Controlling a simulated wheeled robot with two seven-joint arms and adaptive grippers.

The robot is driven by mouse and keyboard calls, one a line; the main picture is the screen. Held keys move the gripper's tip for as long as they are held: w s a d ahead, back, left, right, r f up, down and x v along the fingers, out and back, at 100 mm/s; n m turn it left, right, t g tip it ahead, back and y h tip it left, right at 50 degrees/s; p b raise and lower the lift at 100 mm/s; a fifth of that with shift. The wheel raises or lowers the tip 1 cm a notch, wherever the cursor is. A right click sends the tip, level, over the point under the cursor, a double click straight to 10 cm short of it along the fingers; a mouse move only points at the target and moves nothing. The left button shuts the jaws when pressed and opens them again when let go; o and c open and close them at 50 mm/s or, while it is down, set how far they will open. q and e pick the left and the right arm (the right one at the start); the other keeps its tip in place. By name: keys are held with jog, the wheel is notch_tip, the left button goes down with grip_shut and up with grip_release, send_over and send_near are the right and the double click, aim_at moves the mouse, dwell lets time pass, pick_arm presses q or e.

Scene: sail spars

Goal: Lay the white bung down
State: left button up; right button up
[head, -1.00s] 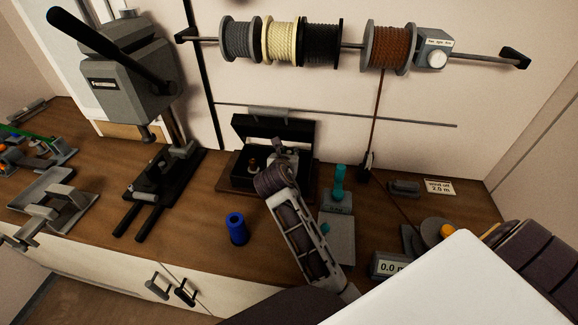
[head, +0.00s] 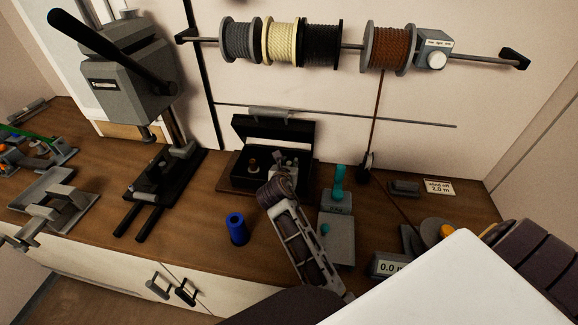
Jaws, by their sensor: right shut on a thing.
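My right gripper (head: 286,168) is at the open black case (head: 262,129), over the front right part of its inside. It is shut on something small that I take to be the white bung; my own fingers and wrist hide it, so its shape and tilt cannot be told. A small copper-brown piece (head: 253,166) stands inside the case to the left of the gripper. My left gripper is not in view.
A blue hollow cylinder (head: 237,229) stands on the wooden bench (head: 200,225) left of my arm. A grey block with teal parts (head: 338,202) stands close right. A lever press (head: 128,80) stands left. Bench around the blue cylinder is clear.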

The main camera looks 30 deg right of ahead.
jog(key=o, duration=0.8)
jog(key=shift+f, duration=0.1)
jog(key=shift+s+a+r+p, duration=0.15)
jog(key=shift+s+r+p, duration=0.05)
jog(key=shift+r+p, duration=0.15)
jog(key=shift+p+v, duration=1.05)
jog(key=shift+v, duration=0.05)
jog(key=shift+s+a+r, duration=0.1)
jog(key=shift+s+a, duration=0.1)
jog(key=shift+s, duration=0.05)
jog(key=v, duration=0.8)
jog(key=shift+s+a+r+p, duration=0.1)
jog(key=shift+s+p, duration=0.1)
jog(key=shift+p, duration=0.1)
